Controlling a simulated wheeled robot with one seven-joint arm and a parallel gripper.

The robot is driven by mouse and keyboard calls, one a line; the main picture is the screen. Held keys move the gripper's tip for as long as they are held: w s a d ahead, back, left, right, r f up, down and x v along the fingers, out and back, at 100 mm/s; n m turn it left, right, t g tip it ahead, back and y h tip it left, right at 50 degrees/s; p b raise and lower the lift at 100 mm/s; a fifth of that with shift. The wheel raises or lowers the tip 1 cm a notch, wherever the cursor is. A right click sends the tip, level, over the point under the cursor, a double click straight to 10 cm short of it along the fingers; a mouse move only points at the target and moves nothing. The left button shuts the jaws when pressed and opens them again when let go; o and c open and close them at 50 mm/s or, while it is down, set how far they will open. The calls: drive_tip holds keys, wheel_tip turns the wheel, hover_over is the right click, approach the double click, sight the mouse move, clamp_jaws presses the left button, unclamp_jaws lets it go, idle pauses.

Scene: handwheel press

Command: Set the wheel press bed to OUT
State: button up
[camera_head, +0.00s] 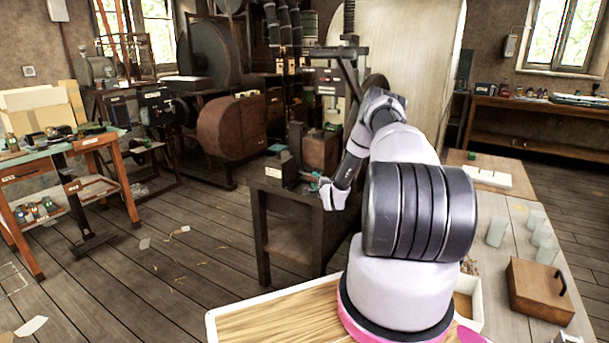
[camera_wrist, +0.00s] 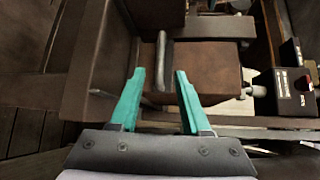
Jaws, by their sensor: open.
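The wheel press (camera_head: 349,55) stands at the back centre, with a tall screw at its top. Its dark wheel (camera_head: 377,82) is mostly hidden behind my arm. My gripper (camera_head: 314,178) is low at the front of the press, above its dark stand (camera_head: 259,222). In the wrist view the teal fingers of my gripper (camera_wrist: 160,74) are apart. A grey bar handle (camera_wrist: 161,58) shows between and just beyond the fingertips, beside a brown block (camera_wrist: 206,72). Nothing is clamped. I cannot tell whether the fingers touch the bar, or the bed's setting.
A box with a red button and labels (camera_wrist: 296,91) stands right of the block in the wrist view. A workbench (camera_head: 75,150) is at left. A table with several glasses and a wooden box (camera_head: 538,290) is at right. The floor at left is mostly open.

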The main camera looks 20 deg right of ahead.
sight(309, 174)
drive_tip(key=w, duration=0.3)
drive_tip(key=w+f, duration=0.1)
drive_tip(key=w, duration=0.2)
drive_tip(key=w+d, duration=0.1)
drive_tip(key=w, duration=0.2)
drive_tip(key=shift+w+f, duration=0.15)
drive_tip(key=shift+w, duration=0.25)
clamp_jaws()
idle(1.0)
